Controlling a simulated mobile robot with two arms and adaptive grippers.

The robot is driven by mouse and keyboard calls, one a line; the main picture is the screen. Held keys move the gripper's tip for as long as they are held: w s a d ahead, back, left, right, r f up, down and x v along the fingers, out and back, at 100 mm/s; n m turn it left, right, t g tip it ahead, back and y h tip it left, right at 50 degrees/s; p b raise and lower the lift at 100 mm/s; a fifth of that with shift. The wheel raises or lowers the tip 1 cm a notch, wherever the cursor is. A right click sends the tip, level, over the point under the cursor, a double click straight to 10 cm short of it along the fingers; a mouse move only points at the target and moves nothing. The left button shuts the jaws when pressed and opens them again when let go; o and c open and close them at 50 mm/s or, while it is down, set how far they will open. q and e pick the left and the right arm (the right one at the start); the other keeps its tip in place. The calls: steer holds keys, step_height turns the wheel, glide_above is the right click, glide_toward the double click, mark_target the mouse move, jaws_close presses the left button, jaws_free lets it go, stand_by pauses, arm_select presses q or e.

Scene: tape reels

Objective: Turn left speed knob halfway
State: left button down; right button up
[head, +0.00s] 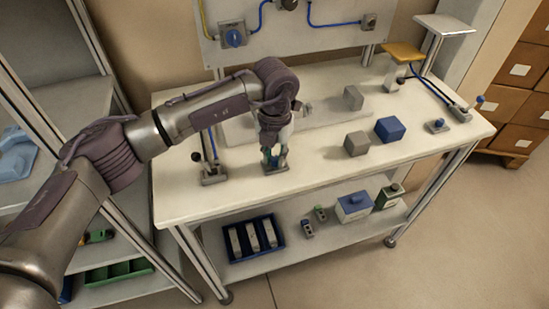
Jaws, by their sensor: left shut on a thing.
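My left arm reaches in from the left over the white workbench. My left gripper (273,157) points down at a small grey base (276,167) near the bench's front edge. It is shut on a small knob on that base; the fingers hide most of the knob. Another small grey unit (212,177) with a black ball-topped lever stands to the left of the gripper. A small blue-topped control (437,126) stands at the right of the bench. My right gripper is not in view.
Grey blocks (356,143) and a blue block (390,129) stand right of the gripper. A back panel carries a blue switch (233,38) and cables. The lower shelf holds a blue tray (280,248) and boxes. The bench's front right is clear.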

mark_target(275, 159)
arm_select(q)
steer(key=shift+r+n, duration=0.1)
steer(key=shift+n, duration=0.4)
steer(key=c, duration=1)
jaws_free()
step_height(275, 159, up, 12)
steer(key=shift+f, duration=0.1)
